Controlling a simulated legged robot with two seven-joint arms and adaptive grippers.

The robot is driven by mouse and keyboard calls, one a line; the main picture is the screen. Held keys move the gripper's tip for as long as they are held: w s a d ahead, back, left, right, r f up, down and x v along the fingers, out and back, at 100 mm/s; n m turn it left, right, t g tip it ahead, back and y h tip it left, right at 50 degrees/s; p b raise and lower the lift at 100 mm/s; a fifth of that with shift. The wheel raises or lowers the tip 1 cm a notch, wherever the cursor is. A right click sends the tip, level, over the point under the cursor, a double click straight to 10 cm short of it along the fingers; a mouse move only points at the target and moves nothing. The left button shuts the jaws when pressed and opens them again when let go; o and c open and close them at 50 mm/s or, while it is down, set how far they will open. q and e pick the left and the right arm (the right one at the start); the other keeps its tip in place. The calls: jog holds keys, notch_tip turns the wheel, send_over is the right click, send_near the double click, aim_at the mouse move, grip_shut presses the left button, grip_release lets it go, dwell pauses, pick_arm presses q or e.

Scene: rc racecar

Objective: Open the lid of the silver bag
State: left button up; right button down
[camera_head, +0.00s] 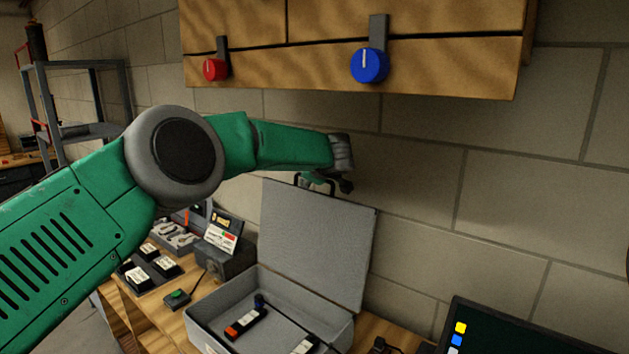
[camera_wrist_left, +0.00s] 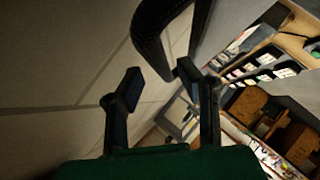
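The silver bag is a grey hard case (camera_head: 262,318) on the wooden workbench. Its lid (camera_head: 318,240) stands up, open, in front of the block wall. A black handle (camera_head: 303,181) is on the lid's top edge; a black loop that looks like this handle (camera_wrist_left: 148,40) shows large in the left wrist view. My left gripper (camera_head: 334,184) is at the top of the lid, beside the handle. In the left wrist view its two fingers (camera_wrist_left: 162,80) are apart with nothing gripped between them. The loop lies just beyond the fingertips; I cannot tell whether they touch. My right gripper is out of view.
Small tools, including a red and black one (camera_head: 246,322), lie inside the case. A dark box with a card (camera_head: 225,258) and a small switch box (camera_head: 177,299) stand to its left. A monitor (camera_head: 510,332) is at lower right. A wooden cabinet with knobs (camera_head: 369,65) hangs above.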

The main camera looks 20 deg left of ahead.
pick_arm(q)
jog(key=shift+s+f, duration=0.15)
jog(key=shift+f, duration=0.15)
jog(key=shift+d, duration=0.15)
jog(key=v, duration=1.1)
jog(key=shift+s+r, duration=0.25)
jog(key=shift+s, duration=0.05)
jog(key=shift+f, duration=0.1)
